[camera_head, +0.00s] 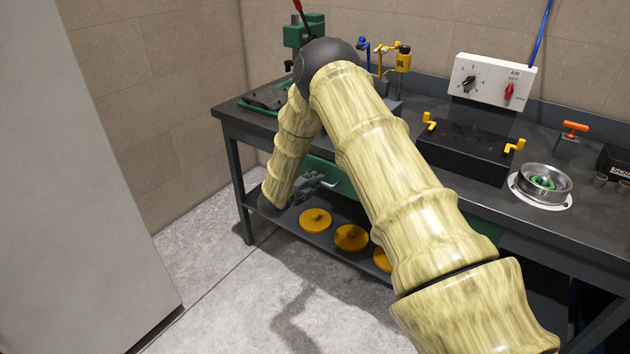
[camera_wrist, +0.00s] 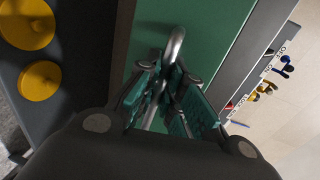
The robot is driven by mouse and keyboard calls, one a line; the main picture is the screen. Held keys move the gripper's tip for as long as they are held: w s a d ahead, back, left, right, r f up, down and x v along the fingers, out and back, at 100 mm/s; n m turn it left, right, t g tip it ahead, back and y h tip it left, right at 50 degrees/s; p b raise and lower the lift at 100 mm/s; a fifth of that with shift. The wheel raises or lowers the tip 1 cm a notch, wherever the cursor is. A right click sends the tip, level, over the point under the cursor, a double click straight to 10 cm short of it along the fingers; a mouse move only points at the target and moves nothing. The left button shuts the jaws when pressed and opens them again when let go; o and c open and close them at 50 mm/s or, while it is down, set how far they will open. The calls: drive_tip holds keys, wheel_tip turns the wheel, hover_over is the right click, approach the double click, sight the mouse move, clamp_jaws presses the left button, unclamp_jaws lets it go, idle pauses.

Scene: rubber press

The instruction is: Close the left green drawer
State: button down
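The left green drawer (camera_head: 340,181) is under the bench top in the head view, partly hidden behind my arm. Its front (camera_wrist: 207,30) fills the middle of the wrist view. A curved silver handle (camera_wrist: 175,46) stands out from that front. My gripper (camera_head: 322,181) is at the drawer front. In the wrist view its teal finger pads (camera_wrist: 171,88) are close together, on either side of the handle bar, and look shut on it. My arm hides much of the drawer, and how far it stands out is hard to tell.
The dark workbench (camera_head: 560,240) carries a black press plate (camera_head: 465,152), a white control box (camera_head: 490,82) and a metal ring fixture (camera_head: 543,183). Yellow discs (camera_head: 351,237) lie on the lower shelf. A grey panel (camera_head: 80,190) stands at left. The floor (camera_head: 230,290) before the bench is clear.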

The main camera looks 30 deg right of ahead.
sight(322, 173)
drive_tip(key=x, duration=0.1)
drive_tip(key=b+x, duration=0.1)
drive_tip(key=x, duration=0.2)
drive_tip(key=shift+d+r+b, duration=0.15)
drive_tip(key=shift+r+b, duration=0.15)
drive_tip(key=shift+b, duration=0.1)
drive_tip(key=shift+w+d+r, duration=0.1)
drive_tip(key=shift+w+r, duration=0.05)
drive_tip(key=shift+r, duration=0.1)
drive_tip(key=c, duration=1.5)
unclamp_jaws()
drive_tip(key=shift+d+f, duration=0.1)
drive_tip(key=shift+f, duration=0.05)
drive_tip(key=shift+a, duration=0.2)
drive_tip(key=v, duration=1.1)
drive_tip(key=shift+s+a, duration=0.2)
drive_tip(key=shift+a, duration=0.15)
